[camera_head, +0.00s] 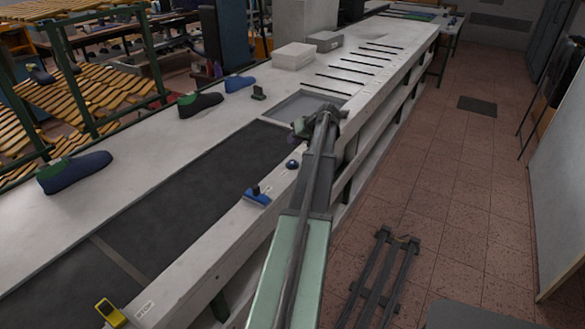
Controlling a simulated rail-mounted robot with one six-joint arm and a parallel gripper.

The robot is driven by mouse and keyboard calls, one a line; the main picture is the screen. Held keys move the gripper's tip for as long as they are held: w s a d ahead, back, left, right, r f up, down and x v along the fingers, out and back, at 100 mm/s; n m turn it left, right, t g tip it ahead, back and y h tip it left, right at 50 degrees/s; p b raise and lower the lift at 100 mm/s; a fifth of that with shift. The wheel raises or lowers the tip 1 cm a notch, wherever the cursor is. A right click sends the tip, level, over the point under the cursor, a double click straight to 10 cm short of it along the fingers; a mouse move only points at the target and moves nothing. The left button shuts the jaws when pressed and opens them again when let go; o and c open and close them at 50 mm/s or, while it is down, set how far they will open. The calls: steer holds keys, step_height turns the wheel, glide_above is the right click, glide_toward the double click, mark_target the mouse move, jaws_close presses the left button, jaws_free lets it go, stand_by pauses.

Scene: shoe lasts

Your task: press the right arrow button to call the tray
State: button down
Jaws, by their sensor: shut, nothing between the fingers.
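My arm reaches away over the bench's right side, and my gripper (301,127) is at its far end, small and dark. It is shut and empty, beside the near edge of a grey, shallow tray-like recess (292,106). A round blue button (292,164) sits on the bench edge, nearer than the gripper and just left of my arm. A blue block with a dark knob (257,195) lies on the edge further toward me. I cannot make out an arrow mark on any of these. My arm hides part of the bench edge.
A dark belt (190,190) runs along the bench. Dark and blue shoe lasts (75,172) stand along its left side. A yellow device (110,313) sits near a STOP label. Pale boxes (293,56) stand farther back.

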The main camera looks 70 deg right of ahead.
mark_target(294, 161)
step_height(294, 161, down, 6)
steer(key=b, duration=0.4)
steer(key=shift+b, duration=0.35)
stand_by(1.4)
steer(key=shift+f+b, duration=0.35)
steer(key=shift+b, duration=0.05)
